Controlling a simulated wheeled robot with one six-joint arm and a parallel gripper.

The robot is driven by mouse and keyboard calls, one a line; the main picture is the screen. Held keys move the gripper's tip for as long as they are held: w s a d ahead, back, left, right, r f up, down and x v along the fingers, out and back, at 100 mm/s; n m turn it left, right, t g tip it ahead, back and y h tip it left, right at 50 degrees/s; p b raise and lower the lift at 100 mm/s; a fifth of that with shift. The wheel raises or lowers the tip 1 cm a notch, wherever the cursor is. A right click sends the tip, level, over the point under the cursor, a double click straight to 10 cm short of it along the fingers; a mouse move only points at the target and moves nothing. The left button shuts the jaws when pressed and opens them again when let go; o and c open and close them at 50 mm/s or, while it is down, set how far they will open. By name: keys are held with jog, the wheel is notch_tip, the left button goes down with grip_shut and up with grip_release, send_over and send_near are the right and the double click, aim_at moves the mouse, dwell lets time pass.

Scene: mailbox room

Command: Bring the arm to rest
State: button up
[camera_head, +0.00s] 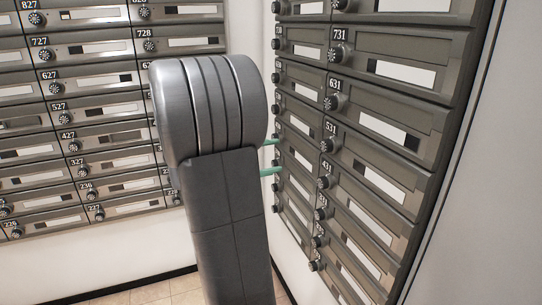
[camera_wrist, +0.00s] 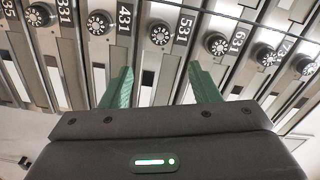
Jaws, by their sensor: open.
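My gripper (camera_wrist: 160,85) shows in the wrist view with its two green fingers spread apart and nothing between them. Its fingertips point toward the mailbox wall near the dials by the labels 431 (camera_wrist: 98,22) and 531 (camera_wrist: 160,35). I cannot tell whether they touch it. In the head view my arm rises in the middle and hides most of the gripper. Only the green fingers (camera_head: 271,156) show, at the right edge of the arm, in front of the right mailbox bank (camera_head: 395,125).
Another mailbox bank (camera_head: 95,95) covers the wall at the left. A plain white wall (camera_head: 490,190) is at the far right. A strip of tiled floor (camera_head: 165,291) shows at the bottom. The mailbox doors in view look shut.

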aim_at(323, 147)
jog(key=shift+d, duration=0.1)
jog(key=x, duration=1.3)
jog(key=shift+w+d+p, duration=0.1)
jog(key=shift+d+p, duration=0.2)
jog(key=shift+d, duration=0.05)
jog(key=shift+a, duration=0.15)
